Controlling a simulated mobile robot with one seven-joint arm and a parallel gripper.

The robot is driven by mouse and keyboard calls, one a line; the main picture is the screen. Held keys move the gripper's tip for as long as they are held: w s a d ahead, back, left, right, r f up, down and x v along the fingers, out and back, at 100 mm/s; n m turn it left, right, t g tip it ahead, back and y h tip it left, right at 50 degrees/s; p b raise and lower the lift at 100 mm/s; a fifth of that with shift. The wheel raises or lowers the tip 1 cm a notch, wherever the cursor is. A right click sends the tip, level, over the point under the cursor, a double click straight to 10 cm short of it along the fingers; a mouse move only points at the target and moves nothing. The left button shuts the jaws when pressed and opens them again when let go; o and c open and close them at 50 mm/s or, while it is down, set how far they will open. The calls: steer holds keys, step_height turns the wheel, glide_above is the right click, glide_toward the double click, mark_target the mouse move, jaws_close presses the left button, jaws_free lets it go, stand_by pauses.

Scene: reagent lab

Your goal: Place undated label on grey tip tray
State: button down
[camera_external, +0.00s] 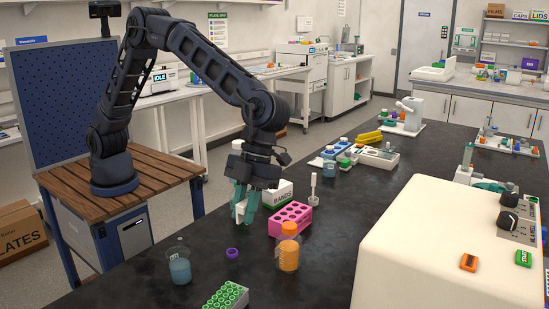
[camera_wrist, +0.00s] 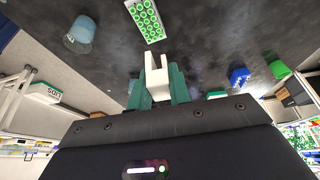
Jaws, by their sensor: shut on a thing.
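My gripper (camera_external: 243,212) points down above the near left part of the black bench, in front of the white BANDS box. In the wrist view, its teal fingers (camera_wrist: 158,84) are shut on a white forked piece (camera_wrist: 157,75). I cannot see any writing or date on this piece, so I cannot confirm that it is the label. A pale tray (camera_external: 376,157) with small items lies farther back on the bench. I cannot tell whether it is the grey tip tray.
The BANDS box (camera_external: 278,196) and a pink rack (camera_external: 290,219) stand right of my gripper. A blue-liquid beaker (camera_external: 180,268), purple ring (camera_external: 232,253), orange-capped vessel (camera_external: 288,252) and green rack (camera_external: 227,296) are nearer. A large cream machine (camera_external: 425,245) blocks the right.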

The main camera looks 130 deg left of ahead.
glide_above(219, 305)
steer(key=a, duration=0.2)
steer(key=f, duration=1.9)
steer(key=shift+d+f, duration=0.25)
steer(key=shift+f, duration=0.1)
steer(key=c, duration=1.3)
jaws_free()
